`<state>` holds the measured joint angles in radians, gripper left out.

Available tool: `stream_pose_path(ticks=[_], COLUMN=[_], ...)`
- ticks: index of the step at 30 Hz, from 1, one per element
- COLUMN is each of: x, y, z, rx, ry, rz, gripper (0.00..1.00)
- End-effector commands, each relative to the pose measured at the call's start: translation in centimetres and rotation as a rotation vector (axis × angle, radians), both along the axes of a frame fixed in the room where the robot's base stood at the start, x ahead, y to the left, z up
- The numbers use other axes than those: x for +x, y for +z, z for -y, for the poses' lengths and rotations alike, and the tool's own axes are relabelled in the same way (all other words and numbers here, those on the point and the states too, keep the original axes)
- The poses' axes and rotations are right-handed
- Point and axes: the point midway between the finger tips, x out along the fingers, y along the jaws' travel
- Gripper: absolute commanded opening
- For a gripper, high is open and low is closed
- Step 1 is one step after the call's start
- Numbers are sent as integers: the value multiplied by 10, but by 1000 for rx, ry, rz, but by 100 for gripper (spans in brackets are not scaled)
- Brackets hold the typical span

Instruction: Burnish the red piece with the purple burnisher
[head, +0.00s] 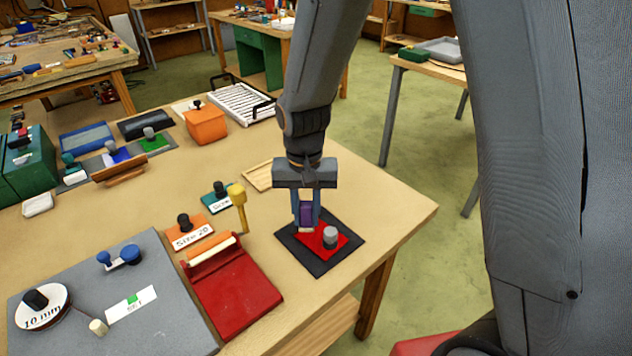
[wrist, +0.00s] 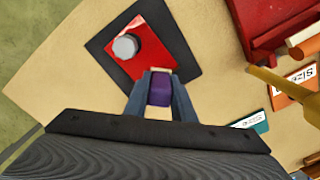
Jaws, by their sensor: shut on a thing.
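The red piece (head: 312,236) lies flat on a dark square mat (head: 291,252) near the table's right corner. A grey knob (head: 330,237) stands on the red piece. I cannot tell whether the tip touches the red piece.
A red tool with a roller (head: 235,292) and a yellow mallet-like tool (head: 238,205) stand left of the mat. Labelled orange (head: 190,233) and teal (head: 219,197) plates lie beyond them. A grey board (head: 180,325) fills the front left. Table is clear right of the mat.

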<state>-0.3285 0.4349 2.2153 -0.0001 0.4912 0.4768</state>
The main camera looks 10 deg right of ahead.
Motion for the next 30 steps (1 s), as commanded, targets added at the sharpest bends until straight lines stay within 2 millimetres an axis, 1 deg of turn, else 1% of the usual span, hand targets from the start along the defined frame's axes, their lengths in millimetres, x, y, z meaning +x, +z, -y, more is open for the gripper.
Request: stream_pose_path(ticks=[13, 30], x=[-3, -1], y=[-1, -1], z=[-19, 2], rx=[0, 0], ry=[-5, 12], rz=[0, -1], gripper=[0, 0])
